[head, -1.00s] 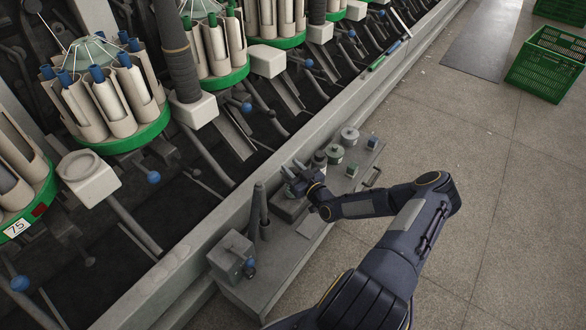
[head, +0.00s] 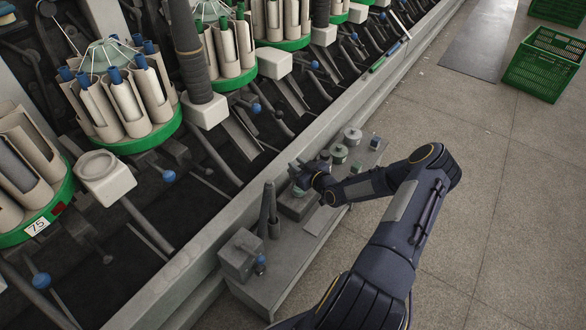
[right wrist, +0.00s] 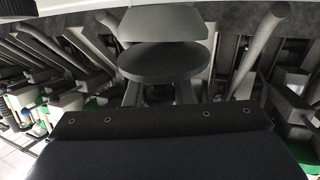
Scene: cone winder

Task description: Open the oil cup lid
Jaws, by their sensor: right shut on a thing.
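My right gripper (head: 297,172) is over the low grey bench beside the machine. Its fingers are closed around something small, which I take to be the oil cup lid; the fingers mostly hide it. A small greenish piece (head: 298,190) shows just below the fingers, above a grey block (head: 297,207). In the right wrist view a dark grey rounded disc (right wrist: 165,62) and a lighter rounded piece (right wrist: 163,24) lie close together, one above the other. I cannot tell from this view whether the lid is tilted. My left gripper is not in view.
The grey bench (head: 272,287) also carries two upright dark cones (head: 268,208), a grey box (head: 240,255) and several spools (head: 352,137). The winder with its bobbin carousels (head: 125,100) fills the left. Green crates (head: 545,65) stand far right. The floor between is clear.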

